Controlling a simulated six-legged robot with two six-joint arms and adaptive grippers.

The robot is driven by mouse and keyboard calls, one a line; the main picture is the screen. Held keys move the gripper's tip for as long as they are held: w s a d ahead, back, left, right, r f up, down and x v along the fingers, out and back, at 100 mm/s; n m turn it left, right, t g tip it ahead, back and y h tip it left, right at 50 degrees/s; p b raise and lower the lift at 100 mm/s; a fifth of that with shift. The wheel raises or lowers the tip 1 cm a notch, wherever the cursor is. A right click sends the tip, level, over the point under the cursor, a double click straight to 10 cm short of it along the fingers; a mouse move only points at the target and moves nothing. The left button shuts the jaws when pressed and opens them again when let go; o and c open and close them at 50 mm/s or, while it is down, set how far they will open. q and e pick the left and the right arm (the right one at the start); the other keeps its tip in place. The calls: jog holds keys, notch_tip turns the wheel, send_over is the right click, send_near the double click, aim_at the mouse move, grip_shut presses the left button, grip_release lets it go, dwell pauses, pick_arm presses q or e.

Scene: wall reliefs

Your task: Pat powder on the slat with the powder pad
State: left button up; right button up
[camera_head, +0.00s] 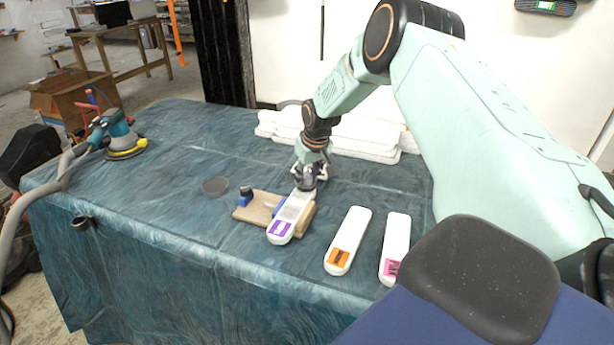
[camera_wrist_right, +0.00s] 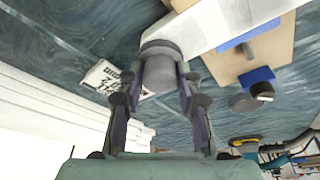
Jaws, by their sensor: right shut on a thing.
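A long white slat (camera_head: 292,211) with a purple label lies across a wooden board (camera_head: 241,214) on the table. It also shows in the wrist view (camera_wrist_right: 215,24), at the top. My right gripper (camera_head: 311,178) is at the far end of the slat, pointing down. In the wrist view my right gripper (camera_wrist_right: 160,90) is shut on a grey round powder pad (camera_wrist_right: 161,70). The pad overlaps the slat's end there; I cannot tell whether it touches. The pad is mostly hidden in the head view. My left gripper is out of view.
White slats with an orange label (camera_head: 348,240) and a pink label (camera_head: 395,248) lie to the right. White slabs (camera_head: 360,140) are stacked behind my gripper. The front left of the table is mostly clear.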

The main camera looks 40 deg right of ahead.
aim_at(307, 176)
jog(key=shift+r+p, duration=2.55)
jog(key=shift+r, duration=0.3)
jog(key=shift+r, duration=0.1)
notch_tip(307, 176, up, 3)
jog(key=p, duration=0.3)
jog(key=shift+w, duration=0.1)
jog(key=shift+a, duration=0.1)
